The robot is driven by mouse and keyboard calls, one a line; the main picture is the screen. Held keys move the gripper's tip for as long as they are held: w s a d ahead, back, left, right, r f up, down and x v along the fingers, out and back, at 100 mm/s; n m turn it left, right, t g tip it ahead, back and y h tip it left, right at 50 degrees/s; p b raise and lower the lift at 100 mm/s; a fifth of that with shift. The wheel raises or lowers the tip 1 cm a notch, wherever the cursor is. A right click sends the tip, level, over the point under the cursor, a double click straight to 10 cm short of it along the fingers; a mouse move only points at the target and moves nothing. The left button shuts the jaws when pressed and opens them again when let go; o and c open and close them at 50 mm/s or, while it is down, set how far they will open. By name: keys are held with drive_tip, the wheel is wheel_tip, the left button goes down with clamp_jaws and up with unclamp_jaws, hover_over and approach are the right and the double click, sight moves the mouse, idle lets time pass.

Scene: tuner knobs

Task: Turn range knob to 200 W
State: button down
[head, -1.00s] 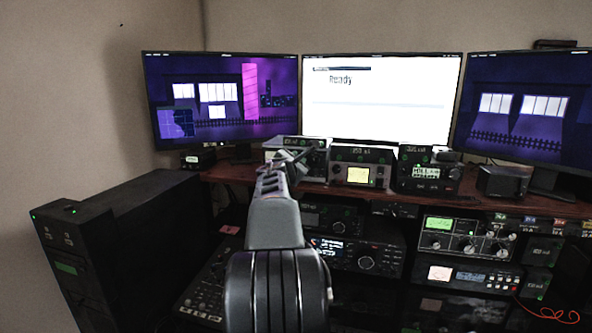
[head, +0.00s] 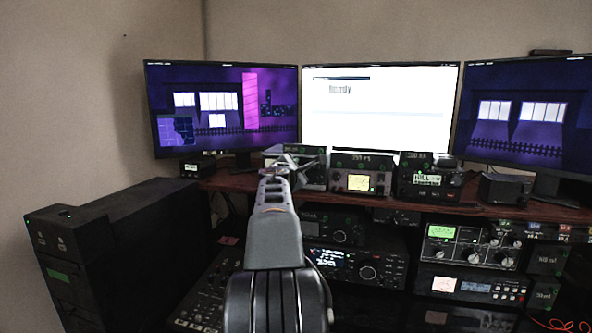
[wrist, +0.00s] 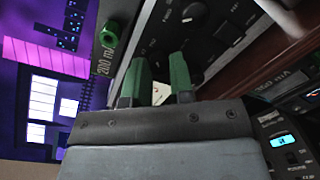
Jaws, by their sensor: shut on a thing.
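My gripper (wrist: 158,82) has two green fingers, which reach the dark front panel of a radio unit (wrist: 215,30) in the wrist view. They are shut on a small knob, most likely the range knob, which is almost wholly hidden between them. Its pointer and the scale marks cannot be read. In the head view my gripper (head: 284,165) is at the left unit (head: 313,170) on the desk shelf, and my arm covers part of that unit.
A meter unit with a lit yellow dial (head: 358,182) stands just to the right, with another dark unit (head: 428,180) beyond it. Monitors (head: 380,105) stand behind. A black cabinet (head: 120,240) is at the left. Several radios fill the rack below the red-brown shelf.

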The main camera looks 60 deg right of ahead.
drive_tip(key=c, duration=1)
unclamp_jaws()
